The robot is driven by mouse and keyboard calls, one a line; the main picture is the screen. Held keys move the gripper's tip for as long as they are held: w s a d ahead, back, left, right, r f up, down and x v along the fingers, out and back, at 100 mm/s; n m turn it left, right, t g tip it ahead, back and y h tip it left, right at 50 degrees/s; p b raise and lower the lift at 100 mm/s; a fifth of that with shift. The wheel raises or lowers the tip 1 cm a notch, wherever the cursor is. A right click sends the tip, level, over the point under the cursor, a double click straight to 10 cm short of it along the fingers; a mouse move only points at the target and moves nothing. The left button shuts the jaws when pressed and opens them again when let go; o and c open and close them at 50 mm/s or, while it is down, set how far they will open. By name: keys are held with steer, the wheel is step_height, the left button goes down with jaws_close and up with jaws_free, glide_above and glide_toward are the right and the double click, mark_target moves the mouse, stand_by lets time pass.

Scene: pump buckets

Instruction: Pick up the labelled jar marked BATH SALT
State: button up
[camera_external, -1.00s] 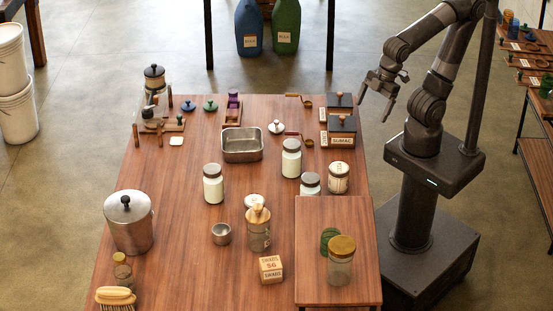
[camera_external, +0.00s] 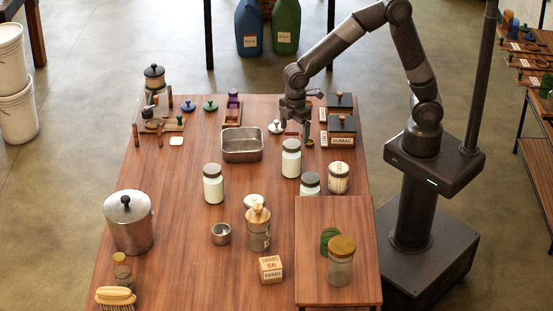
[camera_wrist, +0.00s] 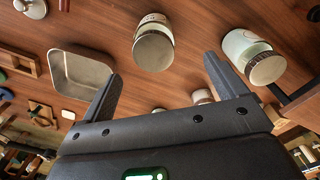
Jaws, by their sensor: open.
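My gripper (camera_external: 296,127) is open and empty, pointing down over the table behind the middle jar. In the wrist view my gripper (camera_wrist: 162,70) has its fingers apart, with a lidded jar (camera_wrist: 153,45) beyond and between them and another jar (camera_wrist: 250,52) to the right.
A metal tray (camera_external: 242,157) stands left of the middle jar. Dark-lidded boxes (camera_external: 341,138) are right of my gripper. A raised board (camera_external: 320,270) holds a gold-lidded jar (camera_external: 341,266). The table's left-centre is clear.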

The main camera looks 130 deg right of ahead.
mark_target(292, 153)
steer(key=shift+d+f, duration=0.3)
steer(key=shift+f, duration=0.1)
steer(key=f, duration=1)
steer(key=shift+d+f, duration=0.2)
steer(key=shift+f, duration=0.15)
steer(key=shift+c, duration=0.2)
steer(key=c, duration=1.2)
steer(key=shift+c, duration=0.2)
steer(key=shift+r, duration=0.15)
